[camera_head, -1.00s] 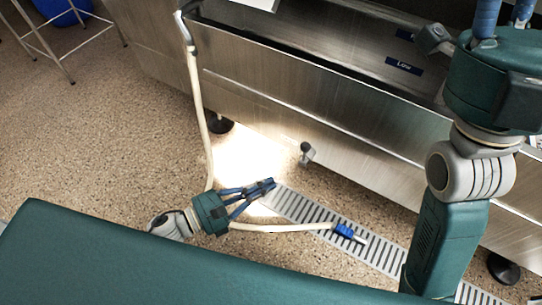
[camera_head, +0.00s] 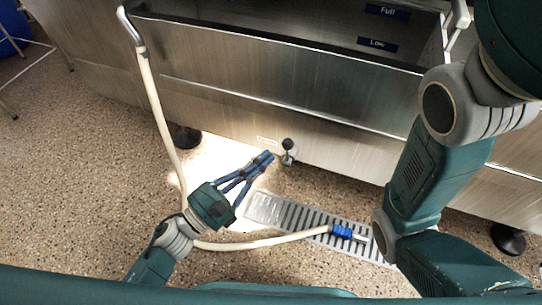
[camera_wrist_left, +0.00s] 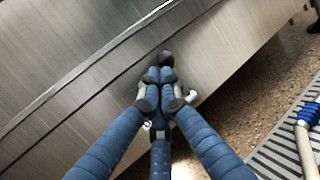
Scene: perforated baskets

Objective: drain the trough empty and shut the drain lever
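The steel trough (camera_head: 235,67) has blue "Full" and "Low" labels inside; its bottom is hidden, and I cannot make out a water level. The drain lever (camera_head: 288,148), a small grey handle with a dark knob, sits at the lower edge of the trough front. In the left wrist view its dark knob (camera_wrist_left: 166,57) shows just beyond my fingertips, with pale metal parts around them. My left gripper (camera_head: 265,158) has its blue fingers drawn together, empty, just left of the lever. My right arm is at the right; its fingers are outside the frame.
A cream hose (camera_head: 158,105) hangs from the trough's left end and runs along the floor behind my left gripper. Its blue nozzle (camera_head: 342,231) lies over the slotted floor grate (camera_head: 290,214). A trough foot (camera_head: 507,238) stands at right.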

